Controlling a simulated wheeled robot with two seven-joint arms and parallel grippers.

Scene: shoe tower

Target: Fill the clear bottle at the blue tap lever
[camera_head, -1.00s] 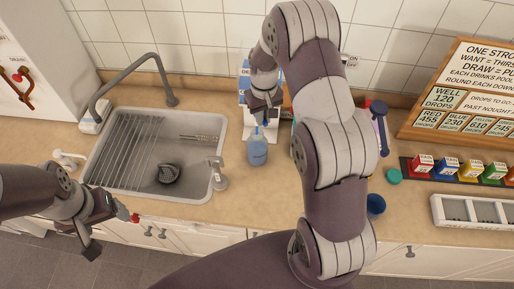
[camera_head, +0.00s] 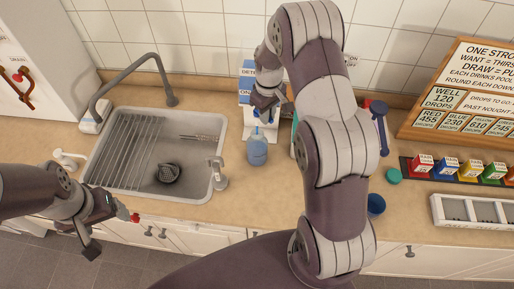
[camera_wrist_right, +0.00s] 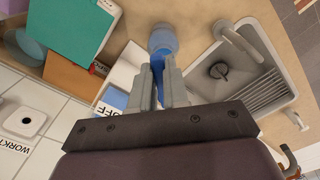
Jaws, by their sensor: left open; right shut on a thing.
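The clear bottle (camera_head: 257,153), with bluish contents, stands upright on the counter right of the sink. It also shows beyond my fingertips in the right wrist view (camera_wrist_right: 162,40). My right gripper (camera_head: 265,112) is above and behind it, at the white and blue dispenser (camera_head: 246,84). In the right wrist view my right gripper (camera_wrist_right: 160,75) is shut on the blue tap lever (camera_wrist_right: 157,66); its fingers hide part of the lever. The water flow cannot be made out. My left gripper (camera_head: 97,230) is open and empty in front of the counter, left of the bottle.
The sink (camera_head: 140,150) with its grey faucet (camera_head: 125,67) lies left of the bottle. Several coloured boxes (camera_head: 447,165), a white tray (camera_head: 475,212) and a wooden sign board (camera_head: 470,90) are at the right. The counter just in front of the bottle is clear.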

